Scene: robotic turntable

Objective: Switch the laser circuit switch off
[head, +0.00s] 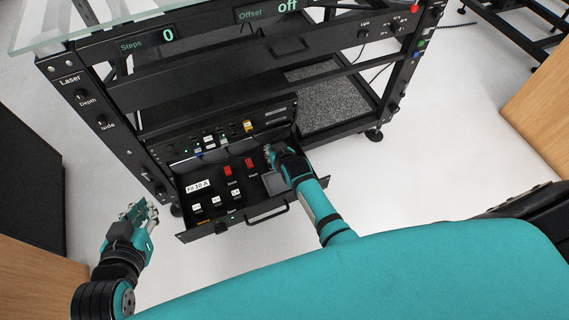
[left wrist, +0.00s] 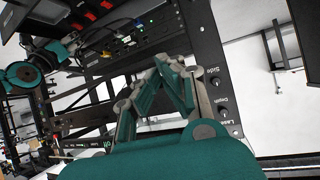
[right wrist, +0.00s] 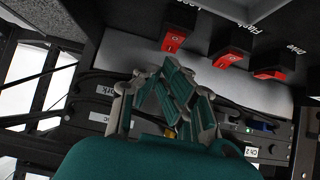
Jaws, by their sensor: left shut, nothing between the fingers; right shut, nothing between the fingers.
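Three red rocker switches sit in a row in the pulled-out drawer (head: 265,209). In the right wrist view they are a left switch (right wrist: 178,38) with a cut-off label that seems to begin "Las", a middle switch (right wrist: 232,55) labelled "Flash" and a right one (right wrist: 282,68) apparently labelled "Drive". My right gripper (head: 268,151) is shut and empty at the drawer's right part; in its wrist view its tips (right wrist: 168,66) are close to the left switch. I cannot tell if they touch. My left gripper (head: 139,207) is shut and empty, left of the drawer.
The black rack (head: 215,85) stands behind and above the drawer, with a glass top (head: 45,25). A panel with plugs and cables (head: 208,143) lies just behind the drawer. The drawer handle (head: 268,215) faces me. The floor (head: 445,150) to the right is clear.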

